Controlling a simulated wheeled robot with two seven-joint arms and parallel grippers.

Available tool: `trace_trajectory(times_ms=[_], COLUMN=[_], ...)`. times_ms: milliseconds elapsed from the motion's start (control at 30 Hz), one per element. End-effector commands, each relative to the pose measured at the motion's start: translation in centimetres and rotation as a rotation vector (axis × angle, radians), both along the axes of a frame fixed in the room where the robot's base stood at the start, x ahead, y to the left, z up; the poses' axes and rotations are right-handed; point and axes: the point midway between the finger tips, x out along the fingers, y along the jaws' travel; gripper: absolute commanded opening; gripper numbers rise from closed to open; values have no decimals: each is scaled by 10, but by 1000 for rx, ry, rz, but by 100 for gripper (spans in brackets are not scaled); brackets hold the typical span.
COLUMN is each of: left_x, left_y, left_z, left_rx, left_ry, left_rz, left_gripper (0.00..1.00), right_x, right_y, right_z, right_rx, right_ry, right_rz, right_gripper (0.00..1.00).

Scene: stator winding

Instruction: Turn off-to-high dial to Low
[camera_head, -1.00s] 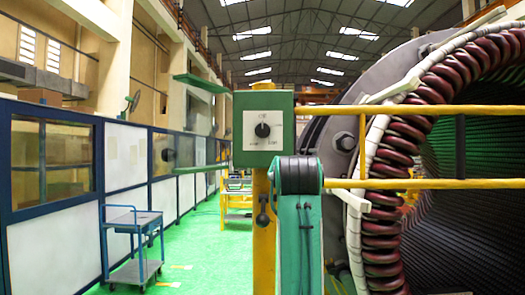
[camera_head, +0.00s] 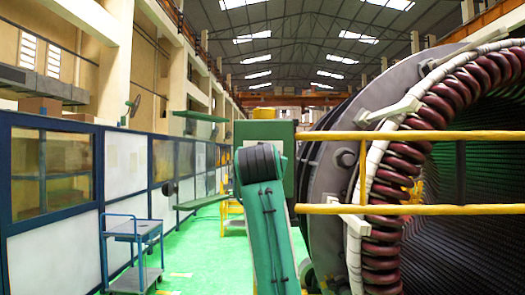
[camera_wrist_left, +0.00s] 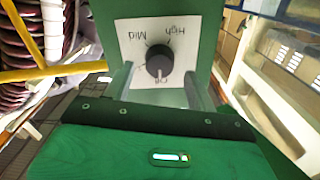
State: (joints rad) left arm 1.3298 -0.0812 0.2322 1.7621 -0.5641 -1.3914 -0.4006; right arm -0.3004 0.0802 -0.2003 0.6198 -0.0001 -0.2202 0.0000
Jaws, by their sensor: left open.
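The dial (camera_wrist_left: 158,60) is a black round knob on a white label plate (camera_wrist_left: 185,32) in the left wrist view. The label reads upside down there, with Mid at upper left, High at upper right and Off at the bottom. The knob's white mark points down at Off. No Low marking can be read. My left gripper (camera_wrist_left: 158,84) is open, its two green fingers either side of the knob's lower part. I cannot tell whether they touch it. In the head view the green control box (camera_head: 285,130) is mostly behind my arm, which hides the dial. My right gripper is not in view.
A yellow railing (camera_head: 430,135) and the large stator (camera_head: 385,190) with dark red coils stand to the right. A blue cart (camera_head: 135,240) stands left on the green floor (camera_head: 195,262). Windowed blue partitions (camera_head: 55,170) line the left side.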

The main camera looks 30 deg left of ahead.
Motion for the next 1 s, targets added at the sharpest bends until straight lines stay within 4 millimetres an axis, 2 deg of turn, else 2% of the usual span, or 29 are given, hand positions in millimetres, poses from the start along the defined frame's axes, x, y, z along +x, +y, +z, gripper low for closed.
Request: trace_trajectory(times_ms=[33,233,600,633,833,867,1000], left_x=[7,24,28,28,28,28,28], left_y=[4,15,17,17,17,17,17], left_z=[3,1,-1,-1,-1,-1,-1], left_rx=[-1,0,0,0,0,0,3], left_ry=[3,2,0,0,0,0,2], left_rz=[1,-1,0,0,-1,-1,-1], left_gripper=[57,57,57,55,16,13,13], right_x=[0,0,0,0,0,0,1], right_y=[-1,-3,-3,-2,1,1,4], right_z=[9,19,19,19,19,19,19], right_rx=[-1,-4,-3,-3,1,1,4], right_ry=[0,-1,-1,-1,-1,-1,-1], right_rz=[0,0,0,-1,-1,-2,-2], right_gripper=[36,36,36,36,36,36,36])
